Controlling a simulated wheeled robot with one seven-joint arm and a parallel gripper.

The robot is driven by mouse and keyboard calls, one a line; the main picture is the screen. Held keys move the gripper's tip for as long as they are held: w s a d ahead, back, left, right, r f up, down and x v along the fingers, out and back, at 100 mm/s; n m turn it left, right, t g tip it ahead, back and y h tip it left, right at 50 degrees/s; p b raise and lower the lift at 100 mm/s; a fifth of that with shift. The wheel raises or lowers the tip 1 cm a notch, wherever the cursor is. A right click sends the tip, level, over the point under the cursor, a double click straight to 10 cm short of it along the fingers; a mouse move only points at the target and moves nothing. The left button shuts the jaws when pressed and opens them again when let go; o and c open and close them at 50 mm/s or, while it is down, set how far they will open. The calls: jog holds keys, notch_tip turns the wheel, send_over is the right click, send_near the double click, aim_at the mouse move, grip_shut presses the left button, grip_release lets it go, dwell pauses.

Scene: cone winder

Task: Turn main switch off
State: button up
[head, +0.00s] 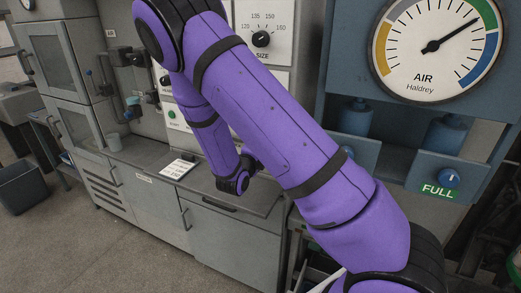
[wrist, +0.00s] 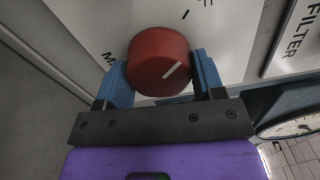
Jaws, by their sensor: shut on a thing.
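The main switch is a round red knob (wrist: 158,62) with a white pointer line, in the wrist view. It sits on a pale panel (wrist: 226,30) with partly hidden lettering beside it. My gripper (wrist: 160,72) has its two blue fingers on the left and right sides of the knob, shut on it. The pointer line lies slanted, and a black tick mark shows on the panel above the knob. In the head view my purple arm hides the gripper and the red knob.
A FILTER plate (wrist: 292,38) is at the right in the wrist view. A counter (head: 130,158) with a white card (head: 178,168) runs below my arm.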

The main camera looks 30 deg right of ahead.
jog(key=shift+n, duration=0.7)
jog(key=o, duration=0.9)
jog(key=v, duration=1.1)
jog(key=shift+f, duration=0.1)
